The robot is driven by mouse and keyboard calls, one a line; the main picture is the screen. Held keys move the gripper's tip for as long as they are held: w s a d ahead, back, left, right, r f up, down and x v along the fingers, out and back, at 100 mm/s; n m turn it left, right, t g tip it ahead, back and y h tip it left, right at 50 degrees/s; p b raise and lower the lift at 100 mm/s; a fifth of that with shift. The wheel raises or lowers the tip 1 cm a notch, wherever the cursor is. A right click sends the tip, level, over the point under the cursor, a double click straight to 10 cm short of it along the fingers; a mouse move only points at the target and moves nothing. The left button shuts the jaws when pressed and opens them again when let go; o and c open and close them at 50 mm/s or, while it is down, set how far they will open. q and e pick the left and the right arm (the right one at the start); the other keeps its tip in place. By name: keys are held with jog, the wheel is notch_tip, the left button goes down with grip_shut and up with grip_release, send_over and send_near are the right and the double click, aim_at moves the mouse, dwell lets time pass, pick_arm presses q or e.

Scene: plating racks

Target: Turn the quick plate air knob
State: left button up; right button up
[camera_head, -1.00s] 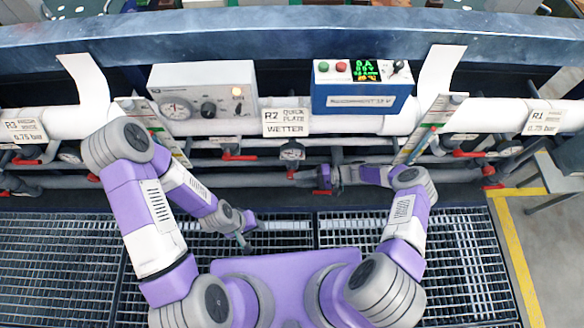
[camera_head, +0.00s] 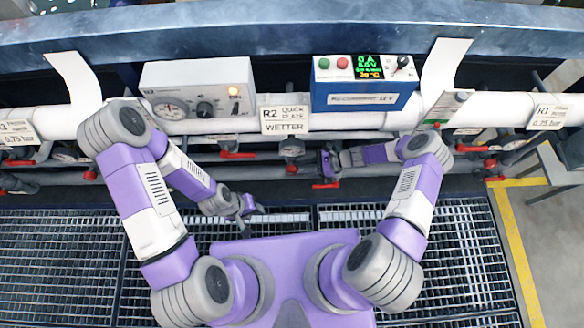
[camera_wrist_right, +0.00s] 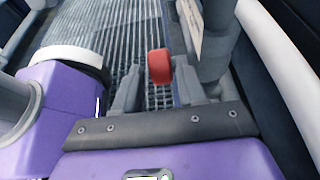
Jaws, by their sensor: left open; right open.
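The "R2 quick plate wetter" sign (camera_head: 285,120) hangs at the middle of the rack, with a round gauge (camera_head: 291,147) below it. A small red knob (camera_head: 291,169) sits under the gauge. My right gripper (camera_head: 326,164) is open at the lower pipe, just right of that knob, above a red lever handle (camera_head: 325,185). In the right wrist view, a red handle (camera_wrist_right: 159,66) shows between the open fingers of my right gripper (camera_wrist_right: 156,88); I cannot tell whether they touch it. My left gripper (camera_head: 248,207) is open and empty above the floor grating.
A white control box (camera_head: 199,88) and a blue rectifier box (camera_head: 362,84) stand above the white pipe (camera_head: 220,126). Other red valve handles (camera_head: 237,155) line the pipes. Metal grating (camera_head: 60,255) covers the floor; a yellow line (camera_head: 515,250) runs at right.

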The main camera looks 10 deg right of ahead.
aim_at(294, 169)
jog(key=b+x, duration=0.1)
jog(key=x, duration=0.3)
jog(key=shift+a+f, duration=0.15)
jog(key=shift+a, duration=0.2)
jog(key=c, duration=0.7)
jog(key=y, duration=0.3)
jog(key=shift+d+f+y, duration=0.15)
jog(key=shift+y, duration=0.15)
jog(key=shift+d+y, duration=0.15)
jog(key=shift+y, duration=1.55)
